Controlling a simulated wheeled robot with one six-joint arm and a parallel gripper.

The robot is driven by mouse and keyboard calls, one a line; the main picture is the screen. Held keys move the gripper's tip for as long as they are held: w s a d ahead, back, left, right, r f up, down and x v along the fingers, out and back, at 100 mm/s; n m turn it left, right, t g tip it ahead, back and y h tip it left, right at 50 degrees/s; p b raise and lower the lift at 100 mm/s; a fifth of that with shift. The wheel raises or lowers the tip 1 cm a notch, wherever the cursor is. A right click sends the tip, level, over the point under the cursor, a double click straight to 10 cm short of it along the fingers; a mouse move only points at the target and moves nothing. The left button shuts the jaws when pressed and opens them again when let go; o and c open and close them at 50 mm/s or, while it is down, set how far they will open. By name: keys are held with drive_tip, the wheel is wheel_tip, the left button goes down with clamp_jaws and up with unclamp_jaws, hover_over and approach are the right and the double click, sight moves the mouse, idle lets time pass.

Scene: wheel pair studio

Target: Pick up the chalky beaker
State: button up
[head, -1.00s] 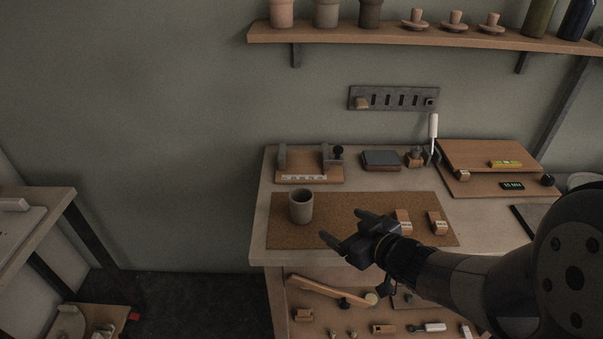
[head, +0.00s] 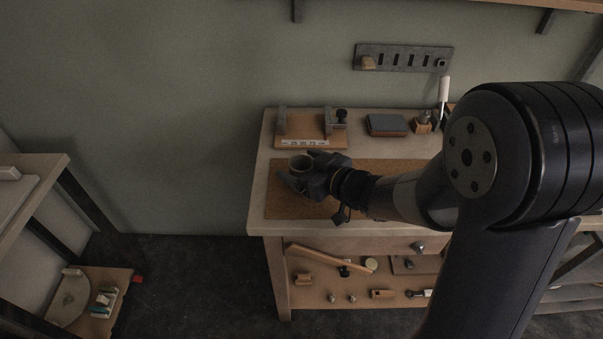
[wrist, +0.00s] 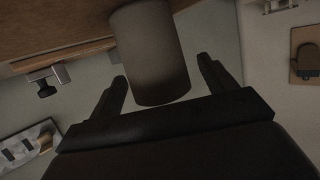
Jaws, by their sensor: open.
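The chalky beaker (head: 301,162), a grey-brown round cup, stands upright on the cork mat (head: 277,205) at the left of the workbench. Its rim shows in the head view and its lower body is hidden behind my gripper (head: 297,170). In the wrist view the beaker (wrist: 152,60) lies between the two dark fingers of my gripper (wrist: 162,72). The fingers are open, with a visible gap on each side of the beaker. No grip on it shows.
Behind the mat are a wooden stand with grey posts (head: 310,143) and a dark block (head: 387,124). A slotted rack (head: 404,59) hangs on the wall. My arm hides the bench's right side. A lower shelf (head: 325,302) holds small tools.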

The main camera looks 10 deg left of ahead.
drive_tip(key=shift+x, duration=1)
drive_tip(key=c, duration=1.2)
